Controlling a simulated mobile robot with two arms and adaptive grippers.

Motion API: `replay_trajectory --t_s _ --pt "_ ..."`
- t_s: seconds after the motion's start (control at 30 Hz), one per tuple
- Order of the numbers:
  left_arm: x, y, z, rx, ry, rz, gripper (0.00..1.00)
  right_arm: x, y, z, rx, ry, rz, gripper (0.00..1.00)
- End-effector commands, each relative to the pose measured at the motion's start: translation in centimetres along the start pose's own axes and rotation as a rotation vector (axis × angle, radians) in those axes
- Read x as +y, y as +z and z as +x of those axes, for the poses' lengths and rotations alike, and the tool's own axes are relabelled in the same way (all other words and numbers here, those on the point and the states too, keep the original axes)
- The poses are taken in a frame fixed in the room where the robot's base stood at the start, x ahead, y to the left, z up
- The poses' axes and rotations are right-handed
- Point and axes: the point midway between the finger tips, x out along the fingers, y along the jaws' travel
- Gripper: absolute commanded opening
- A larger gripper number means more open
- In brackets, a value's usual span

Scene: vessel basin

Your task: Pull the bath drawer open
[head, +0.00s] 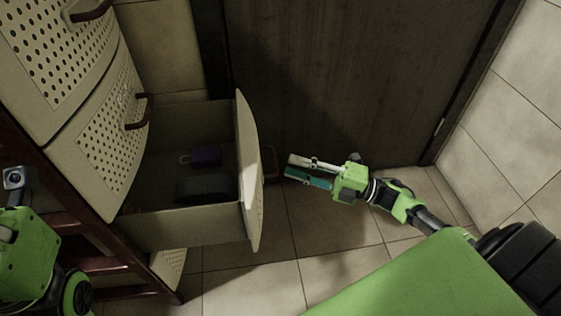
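The bath drawer (180,231) is a beige drawer pulled far out of the cabinet, so its inside shows. Its curved front panel (250,175) faces right. A dark brown handle (270,162) is on that front. My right gripper (289,166) is just right of the handle, pointing left at it. Its two fingers, one pale and one teal, are apart with nothing seen between them. They look clear of the handle. My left arm shows at the lower left edge; its fingers are not in view.
Closed perforated drawers (98,150) with brown handles are at the left. A dark wooden door (340,80) stands behind. Tiled floor (285,280) is free below the gripper.

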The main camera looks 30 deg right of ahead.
Motion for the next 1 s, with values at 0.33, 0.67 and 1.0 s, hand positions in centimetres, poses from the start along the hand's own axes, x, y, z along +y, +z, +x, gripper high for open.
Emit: replay_trajectory --t_s 0.33,0.67,1.0 --pt "0.0 -0.1 0.1 0.002 0.001 0.0 0.0 -0.1 0.0 -5.5 -0.001 -0.002 0.0 0.25" --pt "0.0 -0.1 0.1 0.002 0.002 0.0 0.0 0.0 0.0 -5.9 0.001 0.0 -0.001 0.25" --pt "0.0 -0.1 0.1 0.002 0.002 0.0 0.0 0.0 0.0 -5.9 0.001 0.0 -0.001 0.25"
